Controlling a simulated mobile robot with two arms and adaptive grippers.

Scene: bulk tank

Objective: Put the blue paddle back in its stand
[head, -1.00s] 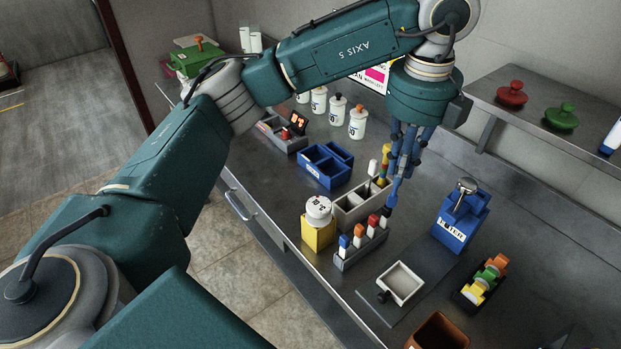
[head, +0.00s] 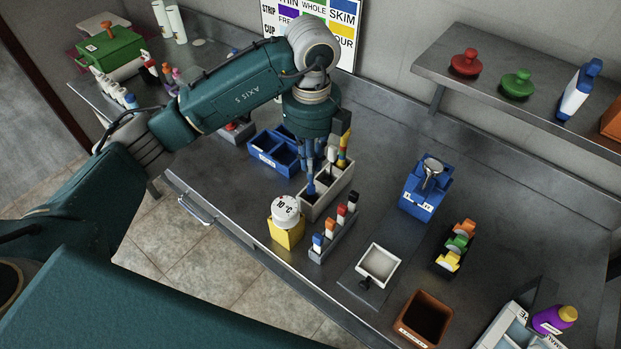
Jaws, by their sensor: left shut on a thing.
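My left gripper (head: 315,172) points down over the pale grey divided box (head: 335,196) on the steel counter. It is shut on a slim blue thing, seemingly the blue paddle (head: 311,188), which is mostly hidden by the blue fingers. Its lower end appears at or just above the near compartment; I cannot tell whether it is inside. A white-topped piece (head: 332,154) and a yellow piece (head: 343,158) stand upright at the far part of the box. Which holder is the paddle's stand is not clear. My right gripper is not in view.
A small rack (head: 322,253) with blue, orange, red and black tops stands close in front. A yellow block with a white round top (head: 285,210) is left, a blue two-part bin (head: 263,153) behind. A blue holder (head: 421,201) stands right.

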